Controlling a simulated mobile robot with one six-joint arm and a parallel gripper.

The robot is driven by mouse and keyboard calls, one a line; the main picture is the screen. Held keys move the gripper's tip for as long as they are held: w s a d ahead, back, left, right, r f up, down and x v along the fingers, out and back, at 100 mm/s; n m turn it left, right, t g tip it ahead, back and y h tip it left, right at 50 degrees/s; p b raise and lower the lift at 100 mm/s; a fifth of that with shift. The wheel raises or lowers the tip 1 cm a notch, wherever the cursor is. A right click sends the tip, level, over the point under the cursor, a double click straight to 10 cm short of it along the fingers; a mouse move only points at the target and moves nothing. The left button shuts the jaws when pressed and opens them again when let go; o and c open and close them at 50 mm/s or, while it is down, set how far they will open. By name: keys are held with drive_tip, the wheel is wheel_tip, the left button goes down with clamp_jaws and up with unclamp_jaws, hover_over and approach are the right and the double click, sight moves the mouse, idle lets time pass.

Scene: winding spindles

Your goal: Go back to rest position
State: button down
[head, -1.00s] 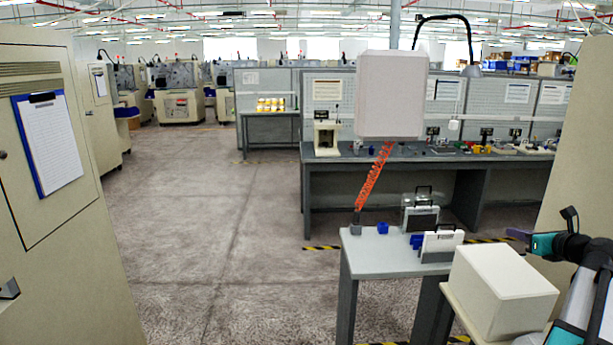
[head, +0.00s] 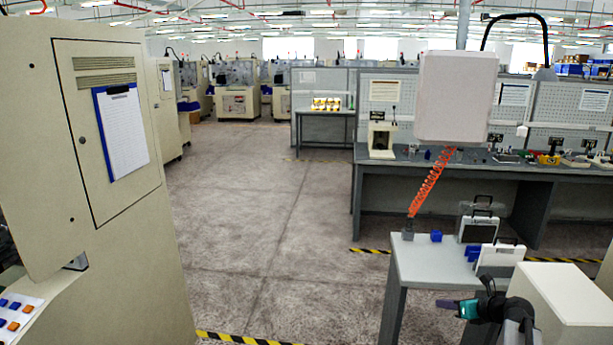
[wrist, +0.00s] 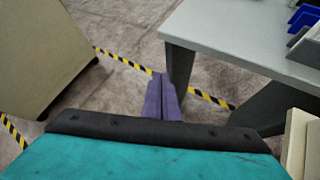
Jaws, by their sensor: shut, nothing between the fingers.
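My gripper (head: 446,304) shows at the lower right of the head view, with a teal body and purple fingers pointing left. It is in front of the small grey table (head: 436,263), at its near side. In the wrist view the purple fingers (wrist: 162,92) lie side by side, shut and empty. Below them the wrist view shows the floor and the leg of the grey table (wrist: 240,50). The gripper touches nothing that I can see.
A beige cabinet with a clipboard (head: 121,132) stands at the left. A white box (head: 568,300) is at the lower right, close to my arm. Blue bins and white cases (head: 500,256) sit on the small table. The grey aisle floor (head: 270,220) is clear.

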drive_tip(key=s+a+f+n+g+y, duration=0.1)
drive_tip(key=s+a+f+n+g, duration=0.1)
drive_tip(key=a+f, duration=0.55)
drive_tip(key=s+a+f+n+g, duration=0.2)
drive_tip(key=a+f, duration=0.5)
drive_tip(key=a, duration=0.1)
drive_tip(key=s+a+f+n+g, duration=0.55)
drive_tip(key=s+a+f, duration=0.65)
drive_tip(key=a+f, duration=0.25)
drive_tip(key=s+a+f+n+g+h, duration=0.1)
drive_tip(key=s+a+f+n+g, duration=0.15)
drive_tip(key=s+f+n, duration=0.45)
drive_tip(key=s+a+f+n+g+h, duration=0.1)
drive_tip(key=s+a+f+n, duration=0.15)
drive_tip(key=s, duration=0.85)
drive_tip(key=s+d+n+g+h, duration=0.2)
drive_tip(key=s+d+n, duration=0.3)
drive_tip(key=s+n, duration=0.5)
drive_tip(key=n+h, duration=0.1)
drive_tip(key=n, duration=0.4)
drive_tip(key=shift+s+d+f+g+h, duration=0.2)
drive_tip(key=shift+d+f+g+h, duration=0.1)
drive_tip(key=shift+d+f, duration=0.1)
